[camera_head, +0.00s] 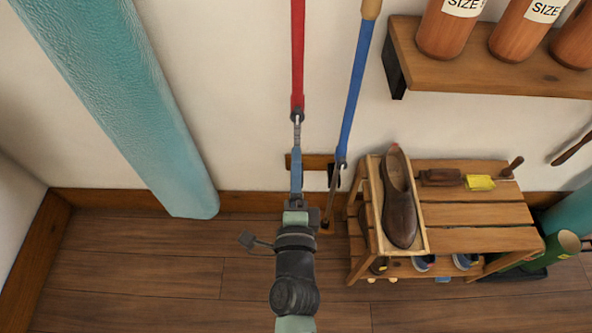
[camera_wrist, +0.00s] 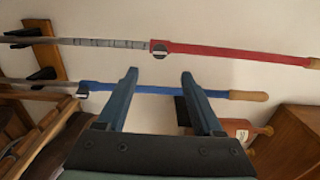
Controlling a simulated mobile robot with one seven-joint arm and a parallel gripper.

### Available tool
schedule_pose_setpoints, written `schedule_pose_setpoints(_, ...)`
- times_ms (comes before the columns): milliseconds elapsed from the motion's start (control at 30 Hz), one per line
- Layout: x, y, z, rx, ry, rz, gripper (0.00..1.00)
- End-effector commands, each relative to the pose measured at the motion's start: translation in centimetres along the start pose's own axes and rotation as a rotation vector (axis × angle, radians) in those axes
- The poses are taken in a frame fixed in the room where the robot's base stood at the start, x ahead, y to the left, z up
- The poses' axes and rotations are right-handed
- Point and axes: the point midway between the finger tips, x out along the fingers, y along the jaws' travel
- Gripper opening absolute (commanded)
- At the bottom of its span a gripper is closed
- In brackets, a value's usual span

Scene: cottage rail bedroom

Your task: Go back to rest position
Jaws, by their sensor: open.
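My gripper (camera_head: 296,160) is in front of the wall in the head view, below the red-handled rod (camera_head: 298,60). In the wrist view my gripper (camera_wrist: 158,74) shows its two blue fingers spread apart, with nothing held between them. The red-handled rod (camera_wrist: 235,53) runs across above the fingertips, apart from them in the picture. The blue-handled rod (camera_wrist: 152,90) passes behind the fingers; I cannot tell how far behind. In the head view the blue rod (camera_head: 355,90) hangs to the right of my arm.
A slatted wooden rack (camera_head: 475,213) stands at right, with a brown shoe (camera_head: 399,195) in a tray on top. A shelf (camera_head: 480,70) with terracotta bottles is above. A teal column (camera_head: 130,100) stands at left. The floor (camera_head: 150,275) left of my arm is clear.

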Motion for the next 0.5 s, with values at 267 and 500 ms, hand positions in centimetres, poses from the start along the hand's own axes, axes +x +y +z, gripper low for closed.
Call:
schedule_pose_setpoints(267,-0.88,-0.05,0.01,0.000,0.000,-0.001,0.68)
schedule_pose_setpoints(500,-0.84,-0.05,0.00,0.000,0.000,-0.001,0.68)
